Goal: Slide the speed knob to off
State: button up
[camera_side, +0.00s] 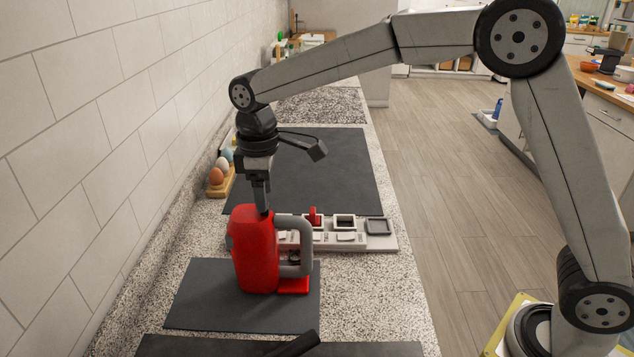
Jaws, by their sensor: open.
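A red appliance with a grey loop handle (252,252) stands upright on a dark mat (200,295). It looks like a hand mixer. I cannot make out its speed knob; it is hidden or too small to tell. My gripper (263,207) points straight down at the top of the red body, slightly right of its middle. The fingertips are at or just behind the top edge, and the gap between them does not show clearly. I cannot tell whether they touch the appliance. Nothing is seen held.
A pale tray with several square compartments (380,243) lies behind the appliance, with a small red piece (312,216) in it. A large dark mat (335,165) beyond is clear. Eggs in a wooden holder (217,183) stand by the tiled wall at left. The counter ends at right.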

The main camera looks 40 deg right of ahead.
jog(key=shift+f, duration=1.2)
jog(key=shift+c, duration=0.2)
grip_shut()
dwell(0.5)
